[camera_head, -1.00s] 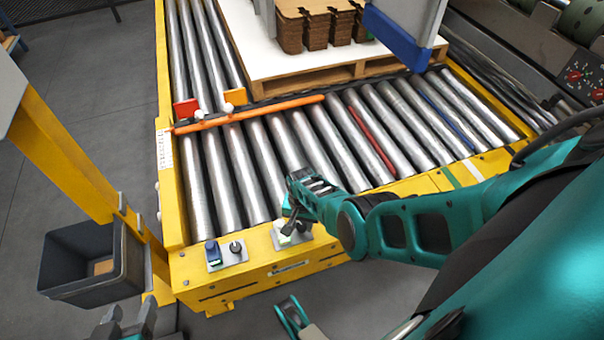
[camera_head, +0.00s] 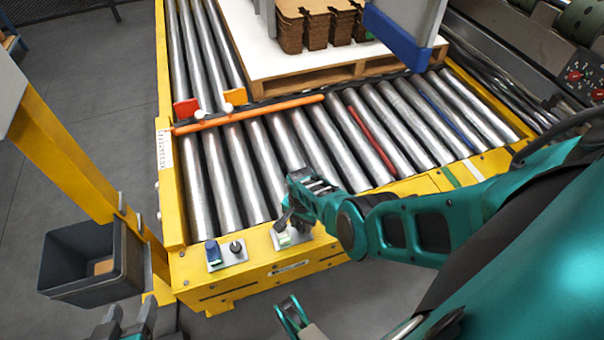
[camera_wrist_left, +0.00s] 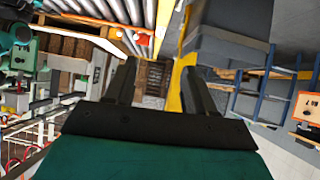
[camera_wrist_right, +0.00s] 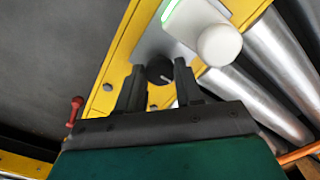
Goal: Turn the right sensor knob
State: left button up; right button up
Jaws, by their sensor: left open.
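The right sensor knob is a small black knob with a white pointer line; it shows in the right wrist view (camera_wrist_right: 160,68). It sits on a light plate (camera_head: 278,242) with a green-lit part on the yellow conveyor frame. My right gripper (camera_wrist_right: 160,80) is at this plate, with its fingers apart on either side of the knob in the picture. I cannot tell whether they touch it. In the head view the right gripper (camera_head: 284,222) covers part of the plate. The left sensor plate with its black knob (camera_head: 236,247) is to the left. My left gripper (camera_head: 128,322) is open and empty, away from the conveyor.
A white round-topped part (camera_wrist_right: 218,45) stands close to the right fingers. Metal rollers (camera_head: 225,180) lie behind the plates, crossed by an orange bar (camera_head: 270,106). A grey bin (camera_head: 85,285) hangs at the left. A pallet (camera_head: 310,82) with brown stacks stands at the back.

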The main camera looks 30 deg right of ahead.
aim_at(303, 225)
jog(key=o, duration=0.5)
jog(key=shift+c, duration=0.2)
jog(key=shift+r+p, duration=0.6)
jog(key=shift+r, duration=0.05)
pick_arm(q)
notch_tip(303, 225, up, 8)
jog(key=a+p, duration=0.1)
jog(key=p, duration=0.7)
jog(key=shift+s+p, duration=0.25)
jog(key=shift+p, duration=0.1)
pick_arm(e)
notch_tip(303, 225, up, 12)
jog(key=shift+f, duration=0.2)
pick_arm(q)
jog(key=shift+d+r, duration=0.15)
pick_arm(e)
jog(key=shift+d, duration=0.1)
